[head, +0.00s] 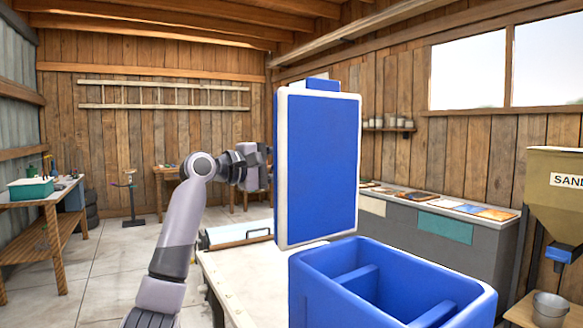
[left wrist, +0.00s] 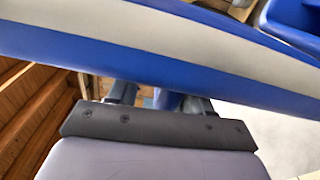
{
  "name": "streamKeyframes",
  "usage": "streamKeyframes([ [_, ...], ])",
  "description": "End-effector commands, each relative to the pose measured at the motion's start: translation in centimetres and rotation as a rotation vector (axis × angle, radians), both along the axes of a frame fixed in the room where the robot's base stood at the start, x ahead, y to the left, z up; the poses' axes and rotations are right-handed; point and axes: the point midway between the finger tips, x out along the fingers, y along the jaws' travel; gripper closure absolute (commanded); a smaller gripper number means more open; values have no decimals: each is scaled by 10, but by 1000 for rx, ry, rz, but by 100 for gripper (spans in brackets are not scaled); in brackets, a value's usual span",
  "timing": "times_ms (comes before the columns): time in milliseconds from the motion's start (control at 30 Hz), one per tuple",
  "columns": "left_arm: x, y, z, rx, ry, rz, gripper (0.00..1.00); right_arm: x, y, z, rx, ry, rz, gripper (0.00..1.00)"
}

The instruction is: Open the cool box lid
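The blue cool box (head: 390,290) stands at the front right of the head view, with blue dividers inside. Its blue lid (head: 318,165) with a white rim stands upright at the box's left side, and the inside of the box shows. My left gripper (head: 262,165) is at the lid's left edge in the head view, partly hidden behind it. In the left wrist view the lid's edge (left wrist: 150,45) crosses in front of the left gripper (left wrist: 160,98). Its fingers are apart with a gap between them; their tips are hidden. My right gripper is not in view.
The cool box stands by a pale worktop (head: 245,280) that holds a box with a dark handle (head: 240,237). A grey counter (head: 450,240) with sample tiles runs along the right wall. A sand hopper (head: 555,200) stands at far right. Open floor lies at left.

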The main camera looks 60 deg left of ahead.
Motion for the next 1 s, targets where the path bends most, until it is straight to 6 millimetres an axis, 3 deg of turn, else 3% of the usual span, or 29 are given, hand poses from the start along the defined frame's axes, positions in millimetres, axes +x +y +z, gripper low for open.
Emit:
streamKeyframes([
  [300, -43, 2, 1, 2, -10, 4, 52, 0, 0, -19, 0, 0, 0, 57],
  [800, -52, 2, 3, 2, -11, 5, 52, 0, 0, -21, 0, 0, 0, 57],
  [1000, -64, 3, 2, 2, -12, 6, 52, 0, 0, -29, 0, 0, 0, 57],
])
